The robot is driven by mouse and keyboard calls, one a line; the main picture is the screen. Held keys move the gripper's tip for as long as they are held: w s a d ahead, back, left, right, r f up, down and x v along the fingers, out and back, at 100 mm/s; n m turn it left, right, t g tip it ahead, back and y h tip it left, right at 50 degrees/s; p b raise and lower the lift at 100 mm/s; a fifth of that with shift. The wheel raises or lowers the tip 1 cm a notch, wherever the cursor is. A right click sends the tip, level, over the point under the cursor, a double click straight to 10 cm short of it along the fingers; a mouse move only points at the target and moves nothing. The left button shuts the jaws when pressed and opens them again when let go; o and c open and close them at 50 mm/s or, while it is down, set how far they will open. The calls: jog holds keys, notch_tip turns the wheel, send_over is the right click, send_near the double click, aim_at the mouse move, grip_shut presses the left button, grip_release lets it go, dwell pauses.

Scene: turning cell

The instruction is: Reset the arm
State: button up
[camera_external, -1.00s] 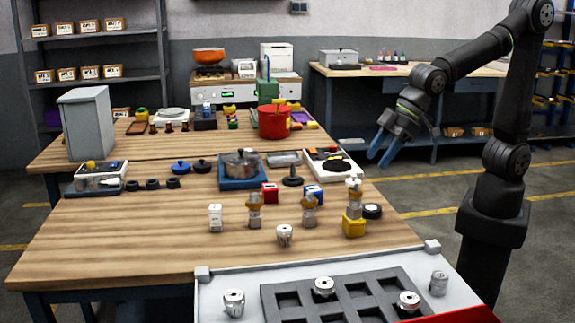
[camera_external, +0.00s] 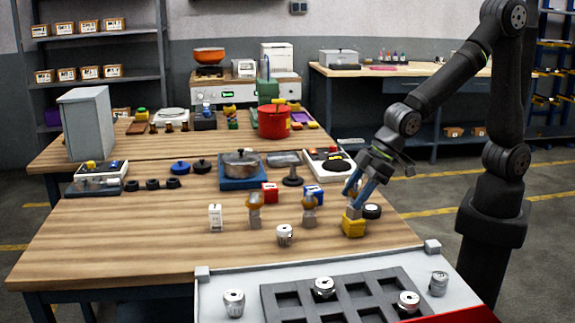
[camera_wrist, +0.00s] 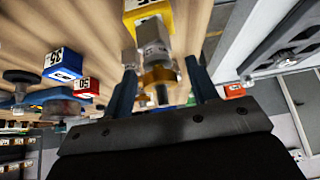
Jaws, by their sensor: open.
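My gripper (camera_external: 352,198) is open and points down at the right edge of the wooden table (camera_external: 110,240). I cannot tell whether a finger touches the part.
Two similar brass-topped parts (camera_external: 255,211) (camera_external: 309,210) stand to the left. A pale tray with a grey pocketed insert (camera_external: 275,304) lies in front.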

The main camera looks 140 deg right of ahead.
jog(key=shift+r, duration=0.25)
jog(key=v, duration=1.2)
jog(key=x, duration=1.2)
jog(key=shift+f, duration=0.25)
notch_tip(320, 180, up, 4)
jog(key=shift+r, duration=0.1)
jog(key=s+d+r, duration=0.5)
jog(key=s+r, duration=0.2)
jog(key=s, duration=0.4)
jog(key=w+d+m, duration=0.1)
jog(key=w+d, duration=0.2)
jog(key=d, duration=0.6)
jog(key=w+d+m+g, duration=0.1)
jog(key=w+d, duration=0.3)
jog(key=d, duration=0.5)
jog(key=w+d+f+m+h, duration=0.1)
jog(key=w+d, duration=0.3)
jog(key=d, duration=0.5)
jog(key=shift+m+g, duration=0.4)
jog(key=shift+o, duration=0.3)
